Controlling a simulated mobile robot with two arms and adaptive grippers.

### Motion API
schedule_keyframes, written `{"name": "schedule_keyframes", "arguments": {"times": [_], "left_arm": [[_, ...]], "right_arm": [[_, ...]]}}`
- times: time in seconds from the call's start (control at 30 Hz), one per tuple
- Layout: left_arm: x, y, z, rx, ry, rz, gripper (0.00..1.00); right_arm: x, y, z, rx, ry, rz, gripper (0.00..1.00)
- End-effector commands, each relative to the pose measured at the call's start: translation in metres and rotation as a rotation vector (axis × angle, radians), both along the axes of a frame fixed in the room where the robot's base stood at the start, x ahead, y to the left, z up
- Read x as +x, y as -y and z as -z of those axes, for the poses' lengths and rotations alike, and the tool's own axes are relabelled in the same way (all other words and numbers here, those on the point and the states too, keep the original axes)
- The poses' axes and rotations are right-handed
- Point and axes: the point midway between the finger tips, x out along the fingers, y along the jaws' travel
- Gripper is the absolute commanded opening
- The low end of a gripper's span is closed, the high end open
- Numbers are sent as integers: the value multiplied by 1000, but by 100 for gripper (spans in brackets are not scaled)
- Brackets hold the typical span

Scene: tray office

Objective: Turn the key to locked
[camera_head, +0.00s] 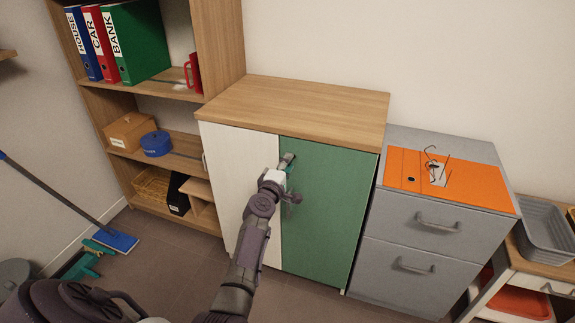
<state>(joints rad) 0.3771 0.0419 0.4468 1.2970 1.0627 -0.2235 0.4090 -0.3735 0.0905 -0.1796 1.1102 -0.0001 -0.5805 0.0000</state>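A low cabinet has a wooden top (290,100), a white left door (238,175) and a green right door (335,200). My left gripper (290,178) is at the upper left part of the green door, close to the seam between the two doors. Its fingers are small and partly overlap one another in this view, so whether they are open or shut is unclear. The key and its lock cannot be made out; the gripper covers that part of the door. My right gripper is not in view.
A grey drawer unit (405,262) with an orange folder (403,172) on top stands right of the cabinet. A shelf unit (218,70) with binders stands left. A blue-headed mop (118,241) is on the floor at left. Some floor before the cabinet is clear.

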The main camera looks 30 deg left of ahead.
Motion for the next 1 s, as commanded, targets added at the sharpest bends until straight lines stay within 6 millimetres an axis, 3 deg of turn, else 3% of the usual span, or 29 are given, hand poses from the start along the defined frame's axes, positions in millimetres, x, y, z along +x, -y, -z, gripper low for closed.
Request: {"name": "schedule_keyframes", "arguments": {"times": [0.03, 0.13, 0.53, 1.0], "left_arm": [[0, 0, 1, -1, -1, -1, 41], [0, 0, 1, 0, -1, -1, 56], [-7, 2, 1, 0, 0, 0, 56], [-95, 23, 1, 1, -2, -1, 56]], "right_arm": [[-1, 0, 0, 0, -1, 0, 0], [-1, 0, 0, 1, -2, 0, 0], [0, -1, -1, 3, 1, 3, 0], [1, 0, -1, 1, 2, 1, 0]]}}
